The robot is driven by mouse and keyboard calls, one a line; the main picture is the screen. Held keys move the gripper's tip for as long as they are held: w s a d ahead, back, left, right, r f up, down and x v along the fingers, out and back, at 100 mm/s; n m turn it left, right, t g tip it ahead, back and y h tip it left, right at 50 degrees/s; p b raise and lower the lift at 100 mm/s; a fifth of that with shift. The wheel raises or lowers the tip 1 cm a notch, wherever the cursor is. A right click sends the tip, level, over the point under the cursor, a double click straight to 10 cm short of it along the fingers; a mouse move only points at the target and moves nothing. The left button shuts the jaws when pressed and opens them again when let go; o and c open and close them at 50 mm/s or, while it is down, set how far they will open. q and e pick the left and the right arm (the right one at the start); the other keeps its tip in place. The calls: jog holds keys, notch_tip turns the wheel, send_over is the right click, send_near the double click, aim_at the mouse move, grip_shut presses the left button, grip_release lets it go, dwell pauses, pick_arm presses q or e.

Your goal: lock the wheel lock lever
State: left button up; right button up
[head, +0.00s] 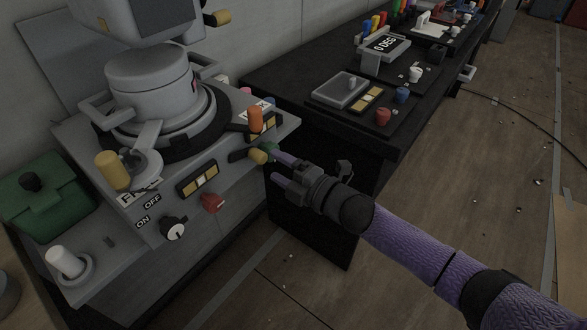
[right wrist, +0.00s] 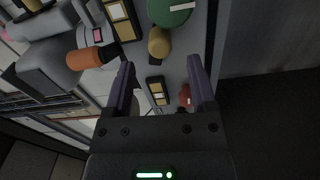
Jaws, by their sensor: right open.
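My right gripper (head: 277,167) is open and empty at the right front corner of the grey console (head: 90,270). A short lever with a tan knob (head: 258,156) sits just off its fingertips. In the right wrist view this knob (right wrist: 159,42) lies beyond and between the two open fingers (right wrist: 158,80), apart from them. An upright orange grip (head: 255,120) stands behind, partly covering a white label. A tan-handled arm (head: 112,170) stands beside the "FREE" label (head: 140,192). I cannot tell for sure which is the wheel lock lever. My left gripper is out of view.
A green box (head: 45,195) stands at left. A black bench (head: 300,70) with more controls runs behind. Floor at right is mostly clear.

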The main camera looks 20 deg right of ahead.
jog(key=p+v, duration=0.1)
jog(key=v, duration=0.4)
jog(key=shift+s+d, duration=0.15)
jog(key=shift+s, duration=0.05)
jog(key=s+d+f+m+g+h, duration=0.2)
jog(key=s+d+f+m+h, duration=0.15)
jog(key=f, duration=0.45)
jog(key=s+d+f+m+g+h, duration=0.1)
jog(key=s+d+f+m+h, duration=0.15)
jog(key=s+f+m, duration=0.4)
jog(key=s+d+f+m+g+h, duration=0.2)
jog(key=f+m+h, duration=0.1)
jog(key=f, duration=0.7)
jog(key=s+f+m+g, duration=0.3)
jog(key=s+f, duration=0.1)
jog(key=s, duration=0.7)
jog(key=s+f+m+g+h, duration=0.1)
jog(key=s+f+m+g, duration=0.2)
jog(key=s, duration=0.8)
jog(key=s+f+m+g+h, duration=0.1)
jog(key=s+f+g, duration=0.3)
jog(key=s, duration=0.7)
jog(key=shift+a+f+m, duration=0.25)
jog(key=shift+f+m, duration=0.1)
jog(key=shift+m, duration=0.55)
